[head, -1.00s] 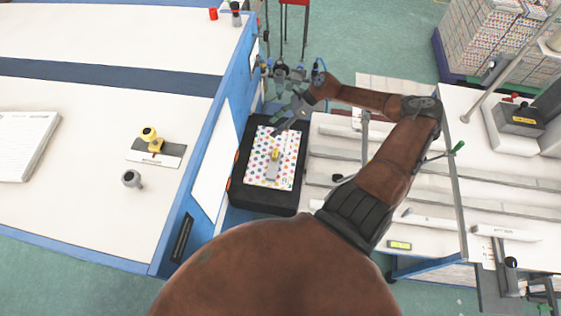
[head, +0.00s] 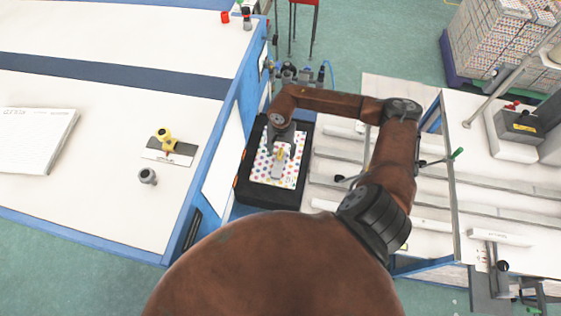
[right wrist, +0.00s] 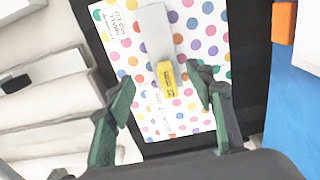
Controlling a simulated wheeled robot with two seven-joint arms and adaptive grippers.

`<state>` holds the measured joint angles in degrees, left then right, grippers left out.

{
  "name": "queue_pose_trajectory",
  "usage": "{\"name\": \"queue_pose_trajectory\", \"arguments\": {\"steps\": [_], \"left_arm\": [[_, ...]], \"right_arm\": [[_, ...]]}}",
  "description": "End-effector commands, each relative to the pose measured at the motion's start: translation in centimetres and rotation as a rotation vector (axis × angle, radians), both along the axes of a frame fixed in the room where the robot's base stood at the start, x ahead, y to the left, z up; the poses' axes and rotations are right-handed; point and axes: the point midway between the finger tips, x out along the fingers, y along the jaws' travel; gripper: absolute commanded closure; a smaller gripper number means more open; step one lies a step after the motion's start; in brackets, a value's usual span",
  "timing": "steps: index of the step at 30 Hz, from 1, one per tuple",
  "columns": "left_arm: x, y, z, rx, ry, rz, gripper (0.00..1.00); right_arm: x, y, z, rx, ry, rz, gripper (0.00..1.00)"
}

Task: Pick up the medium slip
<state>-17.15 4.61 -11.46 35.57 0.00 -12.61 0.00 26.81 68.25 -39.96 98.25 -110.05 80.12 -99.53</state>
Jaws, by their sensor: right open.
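A grey flat slip with a yellow handle (head: 277,171), which I take to be the medium slip, lies on a white stack with coloured dots (head: 292,170). The right wrist view shows its grey plate (right wrist: 156,38) and yellow labelled handle (right wrist: 167,80). My right gripper (head: 279,150) is above the stack, close over the slip. In the right wrist view its two green fingers (right wrist: 163,86) are apart, one on each side of the yellow handle, with nothing held. Any contact cannot be told. My left gripper is not in view.
The stack rests on a black platform (head: 255,192) between the white table with blue edging (head: 80,180) and the rail table (head: 335,170). On the left table stand another yellow-handled tool (head: 165,138) and a small grey knob (head: 148,176).

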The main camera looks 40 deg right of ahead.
Motion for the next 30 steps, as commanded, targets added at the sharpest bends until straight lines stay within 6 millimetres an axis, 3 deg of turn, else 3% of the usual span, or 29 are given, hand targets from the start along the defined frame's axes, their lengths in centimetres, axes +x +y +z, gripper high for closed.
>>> {"name": "queue_pose_trajectory", "arguments": {"steps": [10,20,30], "left_arm": [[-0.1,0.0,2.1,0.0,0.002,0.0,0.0],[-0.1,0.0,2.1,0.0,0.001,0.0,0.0],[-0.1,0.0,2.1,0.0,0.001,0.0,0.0]], "right_arm": [[0.2,0.8,-4.4,0.005,0.002,-0.005,0.51],[0.2,0.8,-5.2,0.002,0.0,-0.004,0.51],[0.2,0.7,-5.2,0.002,0.0,-0.004,0.74]]}}
